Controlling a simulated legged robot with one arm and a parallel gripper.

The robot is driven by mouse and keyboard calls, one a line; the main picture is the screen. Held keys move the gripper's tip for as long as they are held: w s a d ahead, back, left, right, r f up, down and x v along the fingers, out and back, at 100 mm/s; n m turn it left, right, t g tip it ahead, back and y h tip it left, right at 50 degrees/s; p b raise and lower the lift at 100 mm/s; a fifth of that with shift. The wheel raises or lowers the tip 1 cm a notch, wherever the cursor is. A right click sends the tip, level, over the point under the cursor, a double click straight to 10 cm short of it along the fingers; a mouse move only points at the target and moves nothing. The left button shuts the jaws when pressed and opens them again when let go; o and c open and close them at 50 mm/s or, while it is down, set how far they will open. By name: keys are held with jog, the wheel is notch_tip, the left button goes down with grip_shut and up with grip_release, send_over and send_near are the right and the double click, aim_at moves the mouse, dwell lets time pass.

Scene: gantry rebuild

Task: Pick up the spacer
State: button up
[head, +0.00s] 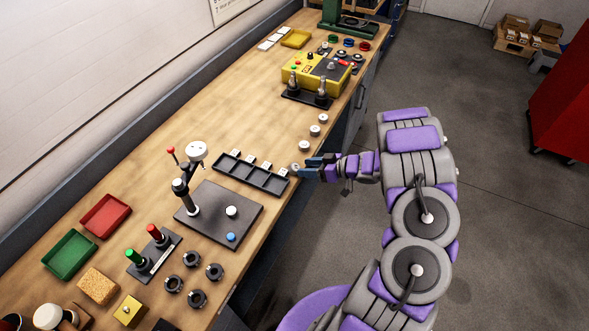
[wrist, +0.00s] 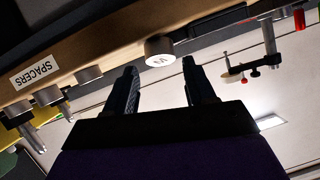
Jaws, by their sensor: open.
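Several short round spacers with pale tops stand in a row along the bench's right edge in the head view. The nearest spacer (head: 295,167) is at the tips of my gripper (head: 304,168), partly hidden by it. The others stand farther up the edge, one of them just beyond (head: 304,146). In the wrist view, my gripper (wrist: 161,75) has its two fingers apart with nothing between them. A spacer with a letter on its white face (wrist: 160,49) shows just ahead of the gap, roughly centred. The view is tilted, so I cannot tell whether the fingers touch it.
A SPACERS label (wrist: 36,72) is on the bench edge. A black compartment tray (head: 252,172) lies left of my gripper, and a dark plate with a stand (head: 232,214) lies nearer. A yellow control box (head: 316,72) stands farther along.

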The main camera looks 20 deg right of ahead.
aim_at(297, 167)
jog(key=x, duration=0.4)
jog(key=shift+f+b, duration=0.15)
jog(key=shift+b, duration=0.15)
jog(key=c, duration=0.9)
